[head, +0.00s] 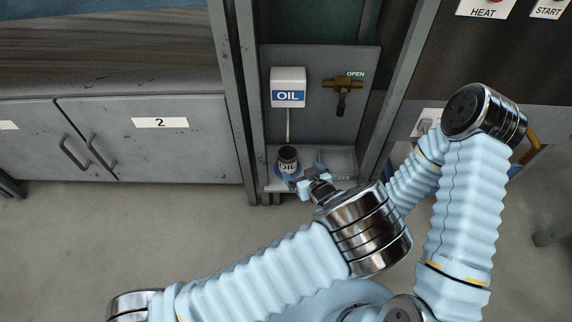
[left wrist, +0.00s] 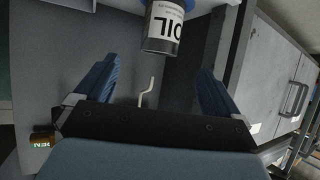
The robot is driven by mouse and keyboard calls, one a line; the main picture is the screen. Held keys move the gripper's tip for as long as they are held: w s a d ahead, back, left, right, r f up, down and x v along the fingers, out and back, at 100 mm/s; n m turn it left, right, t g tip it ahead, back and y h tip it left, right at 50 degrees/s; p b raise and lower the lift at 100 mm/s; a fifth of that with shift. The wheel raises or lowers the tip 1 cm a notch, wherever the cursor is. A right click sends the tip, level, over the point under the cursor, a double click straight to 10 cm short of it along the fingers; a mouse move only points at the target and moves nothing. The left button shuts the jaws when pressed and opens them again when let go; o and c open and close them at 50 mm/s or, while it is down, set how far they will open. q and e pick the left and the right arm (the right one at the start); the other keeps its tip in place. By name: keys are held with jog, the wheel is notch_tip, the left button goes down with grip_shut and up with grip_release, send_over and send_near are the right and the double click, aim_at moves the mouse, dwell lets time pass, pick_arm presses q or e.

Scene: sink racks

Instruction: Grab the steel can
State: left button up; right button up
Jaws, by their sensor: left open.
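The steel can (head: 287,158) has a dark round top and a white OIL label. It stands upright on the grey shelf of the oil station, with blue around its lower part. My left gripper (head: 305,178) is just right of and in front of the can, fingers apart. In the left wrist view, the can (left wrist: 160,30) appears upside down at the top centre, beyond the two blue fingers and apart from them. Nothing is between the fingers of the left gripper (left wrist: 156,75). My right arm shows on the right, but its gripper does not show.
An OIL dispenser (head: 288,88) with a thin spout pipe hangs above the can. A brass valve (head: 343,88) marked OPEN is to its right. Grey posts (head: 233,100) flank the narrow bay. A grey cabinet (head: 150,140) stands left; open floor lies in front.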

aim_at(292, 161)
pick_arm(q)
jog(key=b+x, duration=0.1)
jog(key=x, duration=0.6)
jog(key=shift+w+a+f, duration=0.1)
jog(key=shift+w+f, duration=0.1)
jog(key=b+x, duration=0.1)
jog(key=x, duration=0.4)
jog(key=shift+w+a, duration=0.2)
jog(key=shift+w, duration=0.1)
jog(key=c, duration=1.1)
